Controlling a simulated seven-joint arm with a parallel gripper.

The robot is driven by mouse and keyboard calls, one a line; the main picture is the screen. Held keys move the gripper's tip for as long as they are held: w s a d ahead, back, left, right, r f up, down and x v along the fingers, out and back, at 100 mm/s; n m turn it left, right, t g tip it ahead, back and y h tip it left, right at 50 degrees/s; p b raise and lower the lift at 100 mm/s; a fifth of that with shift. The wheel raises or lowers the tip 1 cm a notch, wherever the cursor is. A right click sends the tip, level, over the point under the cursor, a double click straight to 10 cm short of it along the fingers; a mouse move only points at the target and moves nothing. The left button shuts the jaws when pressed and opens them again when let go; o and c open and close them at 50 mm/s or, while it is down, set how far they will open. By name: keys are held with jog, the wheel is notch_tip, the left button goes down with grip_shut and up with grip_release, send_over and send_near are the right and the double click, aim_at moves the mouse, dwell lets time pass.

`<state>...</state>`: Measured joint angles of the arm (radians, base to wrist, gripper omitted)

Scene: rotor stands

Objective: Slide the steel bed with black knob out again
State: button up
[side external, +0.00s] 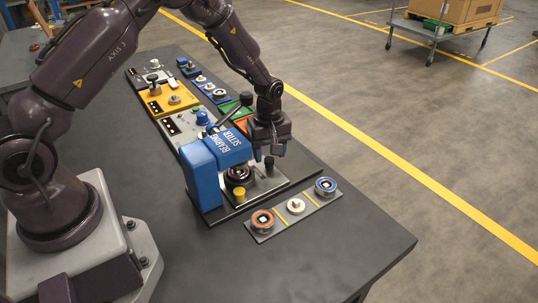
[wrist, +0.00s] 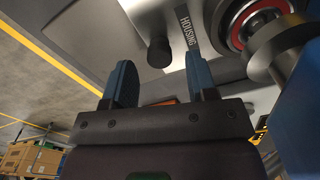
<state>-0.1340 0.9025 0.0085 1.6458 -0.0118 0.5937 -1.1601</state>
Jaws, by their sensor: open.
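The blue bearing setter (side external: 215,160) stands near the front end of the table. Its steel bed (side external: 268,185) lies at its foot and shows grey in the wrist view (wrist: 225,72), with a "HOUSING" label. A dark, red-ringed round housing (side external: 238,174) sits on the bed below the press head; it also shows in the wrist view (wrist: 255,28), partly behind a steel spindle. The bed's black knob (wrist: 159,52) stands just beyond my fingertips, in line with the gap. My gripper (side external: 264,157) is open and empty; its two blue fingers flank that gap in the wrist view (wrist: 160,72).
A yellow knob (side external: 239,194) stands at the setter's front corner. A grey strip (side external: 273,222) with orange, white and blue round parts lies in front. Other stations, including a yellow one (side external: 168,98), line the table behind. The table's right front is bare.

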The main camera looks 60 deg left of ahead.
jog(key=shift+f, duration=0.8)
grip_shut()
jog(key=shift+w+r, duration=0.1)
jog(key=shift+w, duration=5.45)
grip_release()
notch_tip(320, 180, up, 13)
